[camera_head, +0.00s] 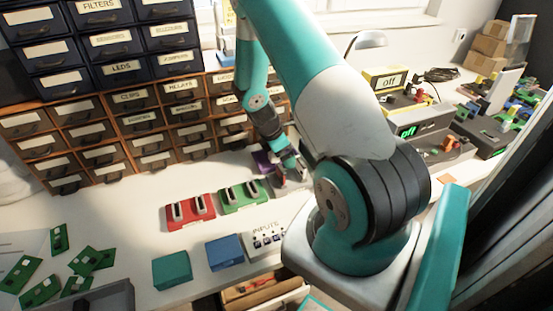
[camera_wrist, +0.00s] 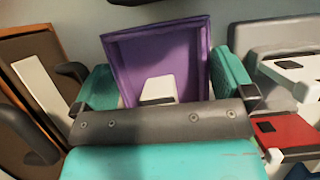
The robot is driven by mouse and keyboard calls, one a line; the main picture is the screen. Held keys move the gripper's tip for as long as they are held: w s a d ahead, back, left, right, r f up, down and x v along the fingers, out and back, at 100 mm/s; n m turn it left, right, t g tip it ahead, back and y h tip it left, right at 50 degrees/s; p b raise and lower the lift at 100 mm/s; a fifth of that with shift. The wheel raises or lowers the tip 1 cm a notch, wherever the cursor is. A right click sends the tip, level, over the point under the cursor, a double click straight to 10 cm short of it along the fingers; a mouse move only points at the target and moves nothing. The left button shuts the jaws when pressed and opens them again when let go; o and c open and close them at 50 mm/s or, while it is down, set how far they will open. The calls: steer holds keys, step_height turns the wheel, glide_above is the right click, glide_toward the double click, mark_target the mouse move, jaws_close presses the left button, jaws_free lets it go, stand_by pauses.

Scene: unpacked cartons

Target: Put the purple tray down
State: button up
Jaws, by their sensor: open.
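The purple tray (camera_wrist: 196,70) stands out in the wrist view, with a pale block-like handle at its lower middle. My gripper (camera_wrist: 165,82) has its two teal fingers apart, one on each side of the tray. I cannot tell whether either finger touches it. In the head view only a small purple part of the tray (camera_head: 262,160) shows beside my gripper (camera_head: 287,168), low over the white worktop near the drawers. The rest of the tray is hidden by my gripper and arm. Whether its whole underside rests on the worktop is not clear.
A red tray (camera_head: 190,222) and a green tray (camera_head: 244,207) lie to the left on the worktop (camera_head: 130,215). Teal (camera_head: 171,271) and blue (camera_head: 225,252) blocks and an inputs box (camera_head: 263,238) are in front. Wooden drawers (camera_head: 152,144) line the back. Green circuit boards (camera_head: 85,262) lie left.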

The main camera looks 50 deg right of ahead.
steer(key=shift+c, duration=0.2)
steer(key=c, duration=0.7)
steer(key=shift+r, duration=0.1)
step_height(320, 180, up, 28)
steer(key=shift+f+p, duration=0.1)
steer(key=shift+p, duration=0.5)
